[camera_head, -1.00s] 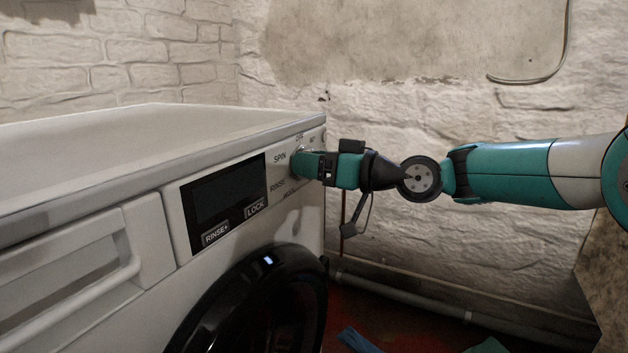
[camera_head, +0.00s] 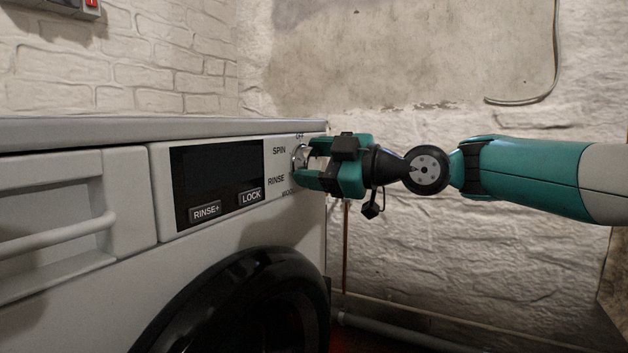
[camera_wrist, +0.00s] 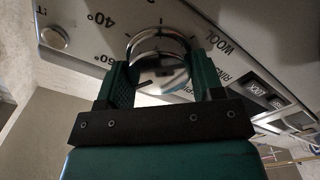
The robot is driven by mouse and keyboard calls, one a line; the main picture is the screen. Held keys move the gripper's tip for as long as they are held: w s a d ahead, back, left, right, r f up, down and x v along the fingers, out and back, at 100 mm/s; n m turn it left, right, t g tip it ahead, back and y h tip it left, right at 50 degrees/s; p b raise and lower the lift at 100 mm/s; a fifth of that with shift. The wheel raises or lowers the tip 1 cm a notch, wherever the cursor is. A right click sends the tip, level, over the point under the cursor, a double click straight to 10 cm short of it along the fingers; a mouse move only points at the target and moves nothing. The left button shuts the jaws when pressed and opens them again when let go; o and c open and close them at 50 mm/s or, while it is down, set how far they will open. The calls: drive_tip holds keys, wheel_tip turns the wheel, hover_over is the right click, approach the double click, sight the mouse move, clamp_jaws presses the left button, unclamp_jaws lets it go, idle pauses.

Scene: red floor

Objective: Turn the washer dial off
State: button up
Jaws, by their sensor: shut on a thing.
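The washer dial (camera_head: 298,160) is a round silver knob at the right end of the white washer's (camera_head: 240,240) front panel, with labels around it including OFF above and SPIN and RINSE to its left. In the wrist view the dial (camera_wrist: 160,50) sits between the two fingers of my gripper (camera_wrist: 163,78).
A dark display (camera_head: 215,172) with RINSE+ and LOCK buttons is left of the dial. The drawer handle (camera_head: 55,235) sticks out farther left, and the round black door (camera_head: 250,305) is below. A small round silver button (camera_wrist: 54,37) shows in the wrist view. A brick wall (camera_head: 430,130) stands behind.

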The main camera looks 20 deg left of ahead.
drive_tip(key=n+b, duration=0.3)
drive_tip(key=n, duration=0.2)
drive_tip(key=shift+f+b, duration=0.15)
drive_tip(key=shift+b, duration=0.15)
drive_tip(key=shift+n, duration=0.3)
drive_tip(key=o, duration=0.9)
drive_tip(key=s+d+p, duration=0.1)
drive_tip(key=d+p, duration=0.1)
drive_tip(key=d, duration=1.5)
drive_tip(key=shift+s+d, duration=0.2)
